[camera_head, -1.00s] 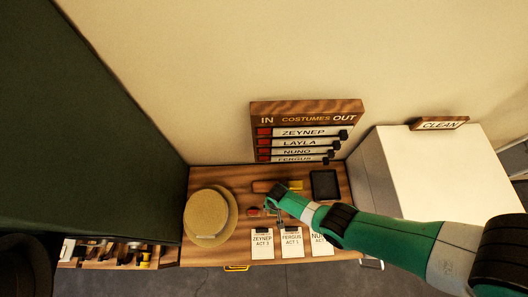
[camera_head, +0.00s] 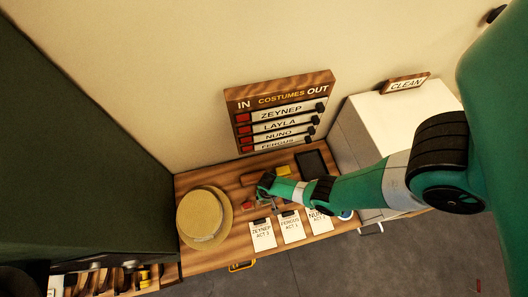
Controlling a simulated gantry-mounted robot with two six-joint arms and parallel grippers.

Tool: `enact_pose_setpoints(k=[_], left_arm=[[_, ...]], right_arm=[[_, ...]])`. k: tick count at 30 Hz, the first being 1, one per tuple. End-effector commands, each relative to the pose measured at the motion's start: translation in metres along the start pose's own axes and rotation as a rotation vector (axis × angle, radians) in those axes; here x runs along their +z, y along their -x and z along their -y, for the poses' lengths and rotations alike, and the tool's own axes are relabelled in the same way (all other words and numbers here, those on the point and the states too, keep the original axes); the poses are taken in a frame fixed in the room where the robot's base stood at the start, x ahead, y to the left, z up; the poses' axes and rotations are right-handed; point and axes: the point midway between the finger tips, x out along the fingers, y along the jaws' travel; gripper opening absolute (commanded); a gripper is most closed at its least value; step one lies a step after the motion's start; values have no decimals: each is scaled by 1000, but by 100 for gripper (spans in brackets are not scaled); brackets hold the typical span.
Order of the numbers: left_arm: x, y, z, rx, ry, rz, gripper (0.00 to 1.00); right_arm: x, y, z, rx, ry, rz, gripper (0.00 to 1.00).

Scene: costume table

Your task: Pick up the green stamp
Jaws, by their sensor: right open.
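My right gripper (camera_head: 262,208) reaches in from the right, low over the wooden table (camera_head: 185,183), just behind the paper tags. It is open, but its fingers are small and partly hidden by my wrist. A small red object (camera_head: 248,207) lies just left of the fingers. I cannot make out a green stamp apart from my green arm; it may be hidden under or behind my wrist. A black pad (camera_head: 311,162) lies at the back right of the table. My left gripper is not in view.
A straw hat (camera_head: 203,217) sits on the table's left. Paper tags (camera_head: 262,235) line the front edge. A small yellow item (camera_head: 284,169) lies at the back. The costumes board (camera_head: 280,113) hangs on the wall behind. A white box (camera_head: 375,118) stands right.

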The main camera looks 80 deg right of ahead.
Motion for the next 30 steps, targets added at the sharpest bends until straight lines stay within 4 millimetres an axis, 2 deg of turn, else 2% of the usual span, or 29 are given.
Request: enact_pose_setpoints(k=[6, 18, 20, 30], left_arm=[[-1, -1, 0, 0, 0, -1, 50], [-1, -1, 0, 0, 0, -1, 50], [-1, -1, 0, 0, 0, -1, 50], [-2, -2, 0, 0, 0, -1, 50]], right_arm=[[0, 1, 0, 0, 1, 0, 81], [0, 1, 0, 0, 1, 0, 9], [0, 1, 0, 0, 1, 0, 0], [0, 2, 1, 0, 1, 0, 0]])
